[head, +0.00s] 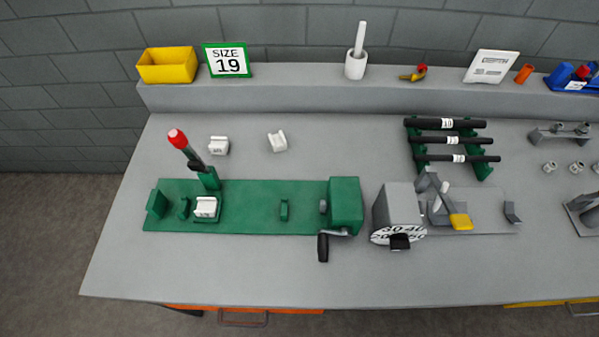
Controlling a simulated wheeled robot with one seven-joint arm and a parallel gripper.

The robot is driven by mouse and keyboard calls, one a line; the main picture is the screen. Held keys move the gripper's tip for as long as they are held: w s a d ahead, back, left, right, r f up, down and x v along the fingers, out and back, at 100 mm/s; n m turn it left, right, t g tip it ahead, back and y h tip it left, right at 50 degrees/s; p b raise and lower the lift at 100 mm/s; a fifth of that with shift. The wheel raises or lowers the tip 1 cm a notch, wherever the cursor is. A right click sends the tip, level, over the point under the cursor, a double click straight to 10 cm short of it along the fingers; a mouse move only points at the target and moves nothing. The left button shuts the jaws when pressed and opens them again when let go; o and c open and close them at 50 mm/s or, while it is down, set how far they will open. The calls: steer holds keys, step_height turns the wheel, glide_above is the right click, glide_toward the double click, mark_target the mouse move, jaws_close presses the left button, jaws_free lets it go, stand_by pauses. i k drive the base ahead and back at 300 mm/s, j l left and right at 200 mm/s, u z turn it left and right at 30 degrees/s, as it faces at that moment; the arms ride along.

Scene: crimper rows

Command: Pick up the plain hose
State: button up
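Three black hoses lie one behind another across a green rack (485,173) at the right of the bench. The back hose (471,124) looks thickest, the middle hose (476,141) thinner, and the front hose (483,159) thinnest. Each carries a white band with dark marks near its middle, too small to read. I cannot tell which one is the plain hose. My gripper is not in view.
A green fixture (250,190) with a red-tipped lever and black crank stands left. A grey machine (398,203) with a numbered dial and yellow-tipped lever stands before the rack. The back shelf holds a SIZE 19 sign (228,61). The bench's left front is clear.

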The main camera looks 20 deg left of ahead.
mark_target(407, 122)
steer(key=i+l+u, duration=0.1)
steer(key=u, duration=0.4)
steer(key=i+l+u, duration=0.15)
steer(key=l, duration=0.2)
steer(key=i+l+u, duration=0.15)
steer(key=l, duration=0.2)
steer(key=i+l+u, duration=0.15)
steer(key=l, duration=0.25)
steer(key=i+l+u, duration=0.2)
steer(key=l, duration=0.2)
steer(key=i+l, duration=0.1)
steer(key=l, duration=0.4)
steer(key=i+l, duration=0.1)
steer(key=l, duration=0.35)
steer(key=i+j, duration=0.7)
steer(key=i, duration=0.1)
